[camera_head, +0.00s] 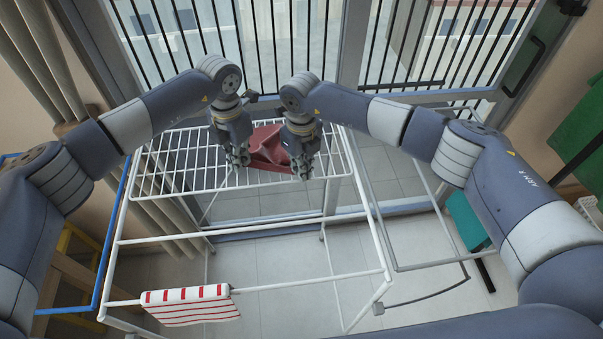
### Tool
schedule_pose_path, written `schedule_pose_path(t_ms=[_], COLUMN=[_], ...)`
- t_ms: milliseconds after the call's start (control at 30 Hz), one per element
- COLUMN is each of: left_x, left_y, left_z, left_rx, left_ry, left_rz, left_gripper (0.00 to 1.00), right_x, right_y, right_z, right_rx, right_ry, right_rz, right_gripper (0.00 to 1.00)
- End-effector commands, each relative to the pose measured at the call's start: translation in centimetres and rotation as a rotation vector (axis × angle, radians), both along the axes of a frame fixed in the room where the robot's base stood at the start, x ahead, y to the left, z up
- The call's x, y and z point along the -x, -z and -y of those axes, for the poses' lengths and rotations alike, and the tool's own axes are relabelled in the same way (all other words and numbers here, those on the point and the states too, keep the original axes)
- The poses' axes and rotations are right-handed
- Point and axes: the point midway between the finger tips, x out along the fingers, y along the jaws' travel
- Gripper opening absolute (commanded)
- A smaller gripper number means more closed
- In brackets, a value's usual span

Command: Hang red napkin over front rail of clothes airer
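The red napkin (267,146) is bunched at the wire rack (185,160) on the far part of the white clothes airer, between my two grippers. My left gripper (240,158) points down at its left edge. My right gripper (302,169) points down at its right edge and hides part of it. The fingertips are too small and overlapped to tell whether either is shut on the cloth. The airer's front rail (300,282) runs across its near side. A white cloth with red stripes (190,305) hangs over its left end; the rest is bare.
A second rail (255,225) crosses between rack and front rail. A blue frame (110,235) stands left, and a grey frame (440,250) stands right. A teal object (467,222) is farther right. A glass door with bars (290,40) stands behind the airer.

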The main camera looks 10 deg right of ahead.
Motion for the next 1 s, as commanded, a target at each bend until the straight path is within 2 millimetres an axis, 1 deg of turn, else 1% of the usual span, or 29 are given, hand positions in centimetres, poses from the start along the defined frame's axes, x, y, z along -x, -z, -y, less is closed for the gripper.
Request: schedule_pose_path(t_ms=[400,467,700,800,1000], left_x=[0.0,0.0,0.0,0.0,0.0], left_y=[0.0,0.0,0.0,0.0,0.0], left_z=[-0.1,-0.1,-0.1,-0.1,0.0], left_rx=[-0.001,-0.001,-0.001,-0.001,-0.001], left_ry=[-0.001,-0.001,-0.001,-0.001,-0.001], left_rz=[0.000,0.000,0.000,0.000,0.000], left_gripper=[0.00,0.00,0.00,0.00,0.00], right_x=[-0.1,-0.1,-0.1,-0.1,-0.1], right_y=[-0.2,-0.7,-4.0,-4.9,-5.1], right_z=[0.1,0.1,0.1,0.1,0.1], right_rx=[0.002,0.001,0.001,0.000,0.001], right_ry=[0.002,0.002,0.001,0.001,0.001], right_rz=[0.000,0.002,0.004,0.001,0.001], right_gripper=[0.00,0.00,0.00,0.00,0.00])
